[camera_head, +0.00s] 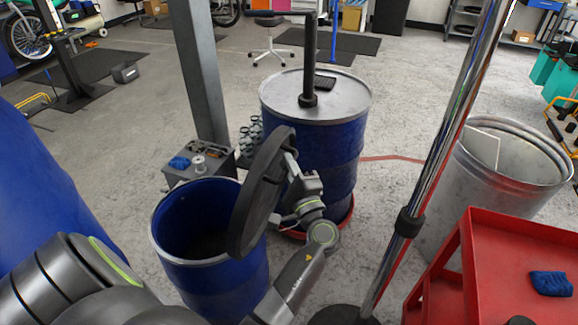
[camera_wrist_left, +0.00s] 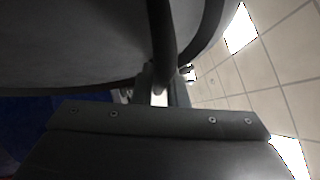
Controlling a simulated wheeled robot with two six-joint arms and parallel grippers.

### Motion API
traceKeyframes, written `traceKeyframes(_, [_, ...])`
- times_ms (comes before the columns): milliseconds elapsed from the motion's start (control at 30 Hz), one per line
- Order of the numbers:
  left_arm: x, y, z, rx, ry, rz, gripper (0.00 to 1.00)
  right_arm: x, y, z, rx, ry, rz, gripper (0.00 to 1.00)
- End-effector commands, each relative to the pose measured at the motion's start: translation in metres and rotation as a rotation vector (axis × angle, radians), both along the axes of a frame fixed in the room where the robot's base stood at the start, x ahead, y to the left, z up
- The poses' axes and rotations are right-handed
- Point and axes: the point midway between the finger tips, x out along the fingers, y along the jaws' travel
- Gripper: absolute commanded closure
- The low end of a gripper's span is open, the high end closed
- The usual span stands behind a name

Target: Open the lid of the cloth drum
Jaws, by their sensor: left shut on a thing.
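The cloth drum (camera_head: 215,283) is a blue open-topped drum at lower centre-left in the head view. Its dark round lid (camera_head: 258,190) stands steeply tilted up at the drum's right side, and the drum's dark inside shows. My left gripper (camera_head: 291,163) is at the lid's right-hand face, near its upper edge, and is shut on it. In the left wrist view the lid (camera_wrist_left: 75,40) fills the upper left, with a dark bar (camera_wrist_left: 161,35) running down to the fingers. The exact grip is partly hidden. My right gripper is not in view.
A taller blue drum (camera_head: 308,138) with a pump stands close behind the gripper. A grey post (camera_head: 198,75) and a small stand (camera_head: 190,172) with parts are behind the cloth drum. A chrome pole (camera_head: 435,150), metal bin (camera_head: 480,190) and red cart (camera_head: 500,240) are at the right.

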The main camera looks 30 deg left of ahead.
Motion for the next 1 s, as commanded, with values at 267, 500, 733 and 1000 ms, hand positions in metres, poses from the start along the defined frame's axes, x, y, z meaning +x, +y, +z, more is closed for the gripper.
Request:
traceKeyframes(267, [-0.008,0.033,0.015,-0.085,-0.022,0.001,1.00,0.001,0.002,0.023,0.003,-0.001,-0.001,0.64])
traceKeyframes(500, [-0.016,0.064,0.017,-0.102,-0.025,0.001,1.00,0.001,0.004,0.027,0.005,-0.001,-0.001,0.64])
traceKeyframes(733, [-0.016,0.068,0.016,-0.104,-0.024,0.000,1.00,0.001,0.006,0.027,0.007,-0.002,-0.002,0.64])
traceKeyframes(1000, [-0.016,0.067,0.016,-0.104,-0.024,0.000,0.70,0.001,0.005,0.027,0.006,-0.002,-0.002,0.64])
